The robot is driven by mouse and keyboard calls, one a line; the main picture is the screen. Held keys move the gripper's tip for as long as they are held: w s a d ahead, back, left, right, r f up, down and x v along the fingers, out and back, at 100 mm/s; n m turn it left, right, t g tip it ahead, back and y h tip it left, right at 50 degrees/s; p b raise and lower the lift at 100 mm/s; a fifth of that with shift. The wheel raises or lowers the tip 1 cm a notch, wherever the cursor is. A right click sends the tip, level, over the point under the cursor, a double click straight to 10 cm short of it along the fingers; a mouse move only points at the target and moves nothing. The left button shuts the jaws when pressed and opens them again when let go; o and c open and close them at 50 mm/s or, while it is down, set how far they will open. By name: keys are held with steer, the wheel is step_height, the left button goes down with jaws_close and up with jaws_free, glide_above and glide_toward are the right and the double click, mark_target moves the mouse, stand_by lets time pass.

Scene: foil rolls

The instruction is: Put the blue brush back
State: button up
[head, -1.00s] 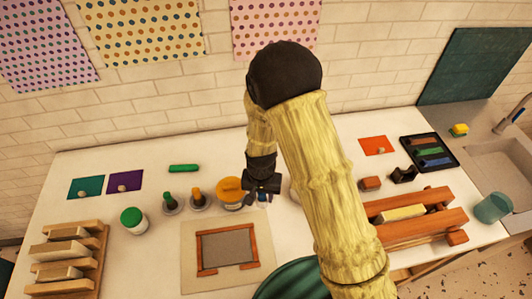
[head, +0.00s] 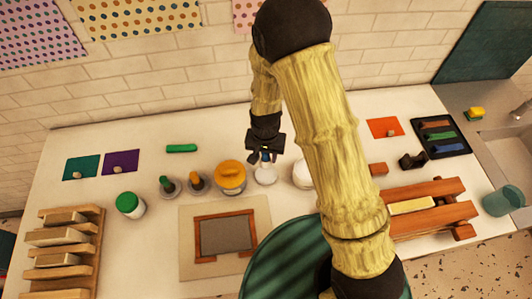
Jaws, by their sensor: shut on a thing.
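My gripper (head: 265,157) is over the middle of the counter and points down. It is shut on the blue brush (head: 265,159), of which only a small blue part shows between the fingers. A small pale round pot (head: 265,175) stands just below it in the picture; I cannot tell whether the brush touches it. A green brush (head: 165,182) and an orange brush (head: 195,180) stand upright in small grey holders to the left. The lower end of the blue brush is not clear.
An orange-lidded jar (head: 230,176) stands close left of my gripper. A white jar (head: 302,174) is to the right, partly behind my arm. A framed grey panel (head: 226,237) lies in front. A green-lidded jar (head: 128,204) and wooden rack (head: 65,254) stand left.

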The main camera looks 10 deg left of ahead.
steer(key=shift+f+b, duration=2.9)
steer(key=shift+f, duration=1.05)
steer(key=shift+w, duration=0.1)
steer(key=shift+f, duration=0.25)
steer(key=shift+f+b, duration=0.1)
steer(key=shift+b, duration=0.2)
steer(key=shift+f, duration=0.2)
steer(key=o, duration=1.1)
steer(key=shift+c, duration=0.2)
steer(key=shift+o, duration=0.5)
